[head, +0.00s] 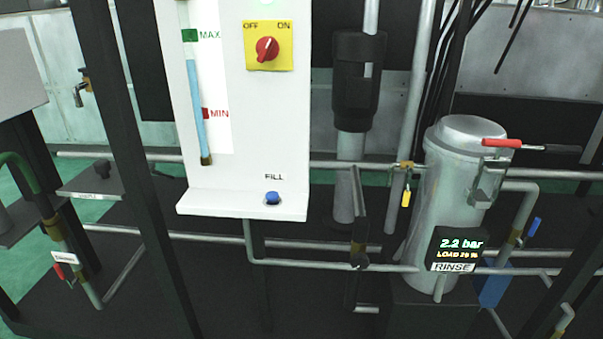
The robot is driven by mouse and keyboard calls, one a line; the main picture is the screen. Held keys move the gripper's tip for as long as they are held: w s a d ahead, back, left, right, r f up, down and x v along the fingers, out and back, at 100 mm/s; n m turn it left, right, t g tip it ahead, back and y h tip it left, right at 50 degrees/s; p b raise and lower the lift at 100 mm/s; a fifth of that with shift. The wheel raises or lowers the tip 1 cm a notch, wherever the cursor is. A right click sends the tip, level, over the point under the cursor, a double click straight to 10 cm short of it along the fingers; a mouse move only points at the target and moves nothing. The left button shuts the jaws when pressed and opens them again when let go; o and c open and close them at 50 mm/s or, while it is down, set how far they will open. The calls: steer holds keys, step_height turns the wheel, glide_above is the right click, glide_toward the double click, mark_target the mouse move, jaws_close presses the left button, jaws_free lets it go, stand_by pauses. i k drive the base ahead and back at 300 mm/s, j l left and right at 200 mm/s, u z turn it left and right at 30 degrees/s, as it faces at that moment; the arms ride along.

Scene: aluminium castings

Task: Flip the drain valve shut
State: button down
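A valve with a small red handle (58,271) sits on the slanting pipe at the lower left. A white label (64,257) hangs beside it; its lettering is too small to read surely, so I cannot confirm that this is the drain valve. Most of the handle is behind the label, and I cannot tell whether the valve is open or shut. A blue lever (534,230) shows on another pipe at the right, with no readable label. My gripper is not in view.
A white panel (210,110) carries a level gauge, a red switch knob (267,49) and a blue FILL button (272,198). A metal canister (445,190) with a red-ended lever (502,143) stands right. A dark post (125,150) stands right of the labelled valve.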

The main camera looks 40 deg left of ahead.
mark_target(57, 266)
steer(key=j+u, duration=0.15)
steer(key=u, duration=2.35)
steer(key=i+j, duration=0.55)
steer(key=i+j+u, duration=0.1)
steer(key=i+j, duration=0.4)
steer(key=j, duration=0.3)
steer(key=i+l+z, duration=0.25)
steer(key=i, duration=0.25)
steer(key=i+j+z, duration=0.1)
steer(key=i+z, duration=0.15)
steer(key=i, duration=0.2)
